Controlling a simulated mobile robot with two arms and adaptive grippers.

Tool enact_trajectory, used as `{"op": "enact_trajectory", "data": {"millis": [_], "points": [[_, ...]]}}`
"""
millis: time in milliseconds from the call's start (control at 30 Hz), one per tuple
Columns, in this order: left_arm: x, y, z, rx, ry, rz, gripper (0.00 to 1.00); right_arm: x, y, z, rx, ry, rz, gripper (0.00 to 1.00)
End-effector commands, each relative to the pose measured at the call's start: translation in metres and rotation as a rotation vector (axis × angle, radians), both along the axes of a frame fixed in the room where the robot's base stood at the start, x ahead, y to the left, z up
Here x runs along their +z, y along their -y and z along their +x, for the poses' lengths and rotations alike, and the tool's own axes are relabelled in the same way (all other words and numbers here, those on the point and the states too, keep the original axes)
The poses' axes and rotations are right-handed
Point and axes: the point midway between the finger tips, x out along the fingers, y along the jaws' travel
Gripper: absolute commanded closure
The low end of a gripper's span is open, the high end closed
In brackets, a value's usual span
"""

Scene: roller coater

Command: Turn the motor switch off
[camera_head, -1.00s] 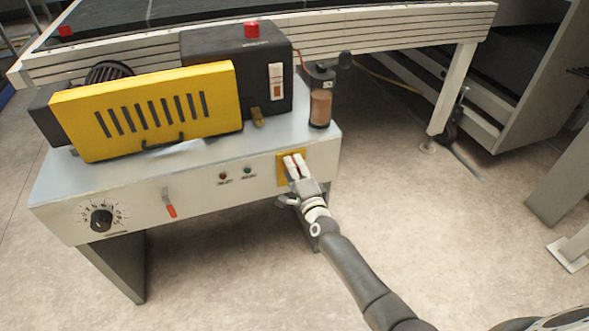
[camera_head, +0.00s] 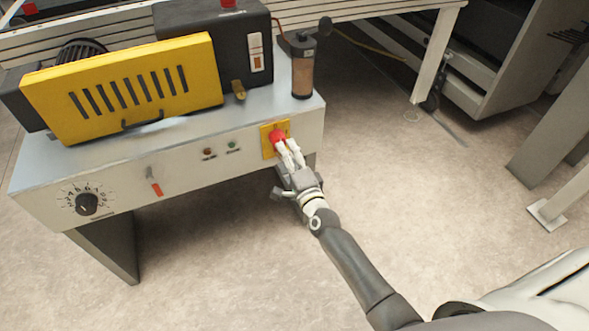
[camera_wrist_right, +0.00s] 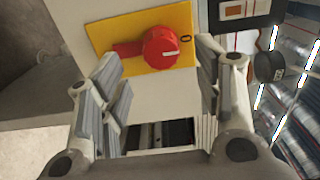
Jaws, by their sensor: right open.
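The motor switch is a red rotary knob (camera_head: 277,135) on a yellow plate (camera_head: 267,152), at the right end of the machine's front panel. In the right wrist view the knob (camera_wrist_right: 158,46) shows a bar reaching left and a white mark on its rounded right part. A black "0" is printed near the right end of the yellow plate (camera_wrist_right: 105,37) there. My right gripper (camera_head: 289,153) is open, its fingertips just below the knob in the head view. In the wrist view its two fingers lie either side, apart from the knob. My left gripper is out of view.
The panel also carries a black dial (camera_head: 87,204), a red-tipped lever (camera_head: 154,182) and two small indicator lights. A yellow guard (camera_head: 125,88) and a cylinder (camera_head: 302,75) stand on top. Floor right of the machine is clear up to a table leg (camera_head: 437,55).

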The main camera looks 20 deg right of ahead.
Motion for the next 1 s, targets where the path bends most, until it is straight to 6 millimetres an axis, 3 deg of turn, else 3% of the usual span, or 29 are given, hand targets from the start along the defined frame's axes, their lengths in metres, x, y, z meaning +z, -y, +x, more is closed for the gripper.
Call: {"op": "enact_trajectory", "data": {"millis": [100,333,1000], "points": [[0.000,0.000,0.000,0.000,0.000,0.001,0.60,-0.001,0.000,-0.022,0.000,-0.002,0.000,0.40],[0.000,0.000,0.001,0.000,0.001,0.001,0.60,0.000,0.002,-0.047,0.000,-0.001,0.000,0.40],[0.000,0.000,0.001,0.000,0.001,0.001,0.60,-0.001,0.001,-0.053,0.003,-0.004,-0.005,0.40]]}}
